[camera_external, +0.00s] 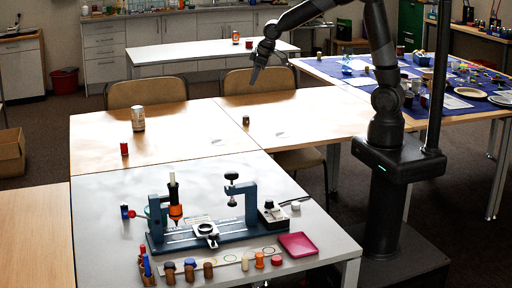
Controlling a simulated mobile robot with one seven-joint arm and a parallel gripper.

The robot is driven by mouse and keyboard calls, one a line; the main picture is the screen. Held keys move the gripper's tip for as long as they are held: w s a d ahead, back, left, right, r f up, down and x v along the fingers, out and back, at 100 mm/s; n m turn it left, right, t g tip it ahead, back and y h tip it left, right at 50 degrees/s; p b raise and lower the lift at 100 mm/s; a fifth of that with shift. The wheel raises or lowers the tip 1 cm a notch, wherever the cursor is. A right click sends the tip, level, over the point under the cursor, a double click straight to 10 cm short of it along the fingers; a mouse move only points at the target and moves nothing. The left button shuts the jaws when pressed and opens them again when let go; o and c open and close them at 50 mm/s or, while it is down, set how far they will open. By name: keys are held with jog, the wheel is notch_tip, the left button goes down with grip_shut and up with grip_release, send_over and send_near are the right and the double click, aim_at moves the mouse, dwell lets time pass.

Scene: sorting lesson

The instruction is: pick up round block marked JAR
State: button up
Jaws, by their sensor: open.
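No marking that reads JAR can be made out at this size, so I cannot tell which block is the one named. Small round blocks in view include a red one (124,149) at the left of the wooden tables, and a small brown one (246,120) near their middle. Several more stand along the front of the grey table, among them an orange one (260,260) and a brown one (208,270). My gripper (257,73) is open and empty, raised above the back of the wooden tables, well apart from all the blocks.
A blue bench fixture (180,244) with upright posts fills much of the grey table (105,215). A pink tray (297,245) lies at its right. A can (138,118) stands on the wooden table. A cluttered blue-covered table (345,72) is behind my arm. Wide wooden areas are clear.

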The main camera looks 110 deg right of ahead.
jog(key=s+d+f+m, duration=0.1)
jog(key=d+f, duration=0.3)
jog(key=d, duration=0.3)
jog(key=s+d+f+m, duration=0.1)
jog(key=d+f, duration=0.3)
jog(key=d, duration=0.2)
jog(key=m, duration=0.2)
send_near(246, 116)
jog(key=x, duration=0.4)
jog(key=shift+d, duration=0.1)
jog(key=shift+x, duration=3.05)
jog(key=shift+c, duration=0.3)
jog(key=c, duration=1)
